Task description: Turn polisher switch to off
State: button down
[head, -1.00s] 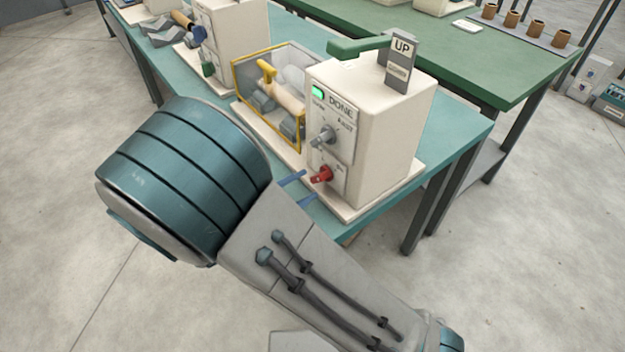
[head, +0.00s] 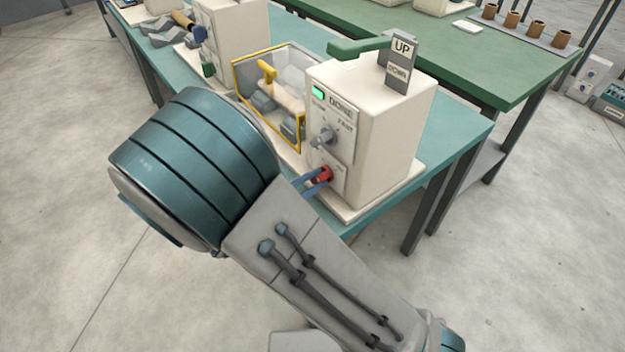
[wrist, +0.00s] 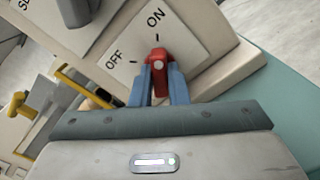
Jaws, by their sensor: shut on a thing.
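The polisher (head: 385,140) is a cream box on the teal bench with a green lit DONE lamp (head: 318,93). Its red switch (head: 322,175) sits low on the front face. The wrist view shows the red switch (wrist: 158,62) between the OFF and ON labels, with its tip pointing near the ON mark. My gripper (wrist: 160,82) is shut on the red switch, with one blue finger on each side. In the head view my gripper (head: 318,180) reaches the switch from the left, and my arm covers the bench edge below.
A grey speed knob (head: 327,136) is just above the switch. A yellow-framed guard (head: 270,90) stands to the left of the box. A green lever (head: 358,47) and an UP/DOWN sign (head: 401,62) are on top. Open floor lies at the right.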

jog(key=shift+r+n+p, duration=0.15)
jog(key=shift+n+p, duration=0.15)
jog(key=shift+p, duration=0.2)
jog(key=n+p, duration=0.2)
jog(key=shift+r+p, duration=0.15)
jog(key=shift+p, duration=0.25)
jog(key=n+p, duration=0.4)
jog(key=p, duration=0.1)
jog(key=shift+n, duration=0.3)
jog(key=n+p, duration=0.4)
jog(key=n, duration=0.1)
jog(key=shift+f+n+p, duration=0.15)
jog(key=shift+n+p, duration=0.5)
jog(key=shift+n, duration=0.3)
jog(key=shift+f+n+p, duration=0.1)
jog(key=shift+n+p, duration=0.55)
jog(key=shift+n, duration=0.3)
jog(key=c, duration=1.4)
grip_release()
jog(key=shift+a, duration=0.1)
